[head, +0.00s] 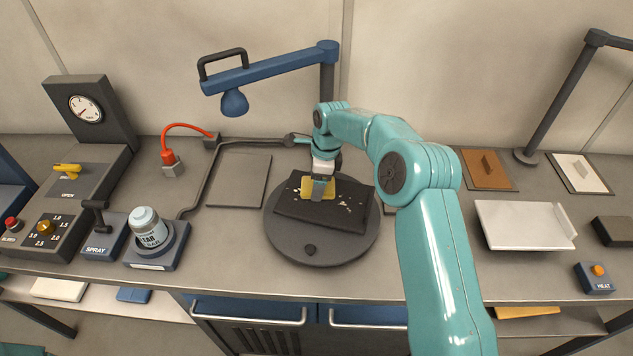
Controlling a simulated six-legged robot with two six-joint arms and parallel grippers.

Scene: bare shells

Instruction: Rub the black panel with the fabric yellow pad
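The black panel (345,216) lies flat, slightly turned, on a round dark turntable (290,246) in the middle of the bench. Pale flecks are scattered on the panel's upper face. The yellow pad (309,188) is on the panel's upper left part and seems to touch it. My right gripper (321,188) points down from above and is shut on the yellow pad; its fingers hide the pad's middle. My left gripper is not in view.
A jar (149,229) stands in a holder at left, beside a spray unit (103,240). A grey plate (239,180) lies left of the turntable. A white tray (520,226) lies at right.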

